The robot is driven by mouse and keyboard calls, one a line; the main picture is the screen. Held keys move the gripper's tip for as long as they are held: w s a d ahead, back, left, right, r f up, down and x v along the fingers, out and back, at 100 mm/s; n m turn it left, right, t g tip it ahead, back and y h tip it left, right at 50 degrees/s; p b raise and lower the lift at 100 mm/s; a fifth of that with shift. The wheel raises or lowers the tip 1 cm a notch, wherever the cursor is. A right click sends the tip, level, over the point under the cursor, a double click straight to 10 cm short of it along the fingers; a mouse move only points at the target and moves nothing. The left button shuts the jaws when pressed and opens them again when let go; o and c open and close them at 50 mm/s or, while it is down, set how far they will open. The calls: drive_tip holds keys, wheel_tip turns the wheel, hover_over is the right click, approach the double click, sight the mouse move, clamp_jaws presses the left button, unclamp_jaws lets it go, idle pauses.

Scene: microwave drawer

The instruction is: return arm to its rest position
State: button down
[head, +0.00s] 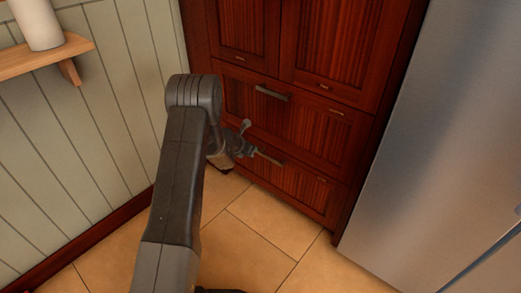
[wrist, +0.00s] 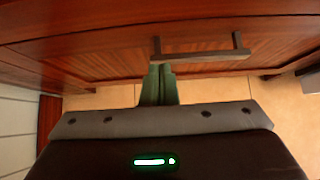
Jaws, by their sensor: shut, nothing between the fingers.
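My gripper (head: 250,152) is at the front of the dark red-brown wooden cabinet, by the lower drawer (head: 300,185). In the wrist view the two green fingers of my gripper (wrist: 161,70) are together with nothing between them. Their tips are close to the left end of a dark bar handle (wrist: 205,57); I cannot tell whether they touch it. This handle also shows in the head view (head: 269,158), just right of the fingers. The drawer fronts look flush with the cabinet. My dark arm stretches forward from the bottom and hides part of the floor and wall.
An upper drawer (head: 310,120) has its own bar handle (head: 272,92). A steel fridge (head: 430,150) stands on the right. A panelled wall (head: 110,120) with a wooden shelf (head: 45,55) and white cylinder (head: 38,22) is on the left. The tiled floor (head: 245,245) is clear.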

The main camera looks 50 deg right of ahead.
drive_tip(key=p+v, duration=0.1)
drive_tip(key=v, duration=0.6)
drive_tip(key=shift+a, duration=0.45)
drive_tip(key=shift+w, duration=0.1)
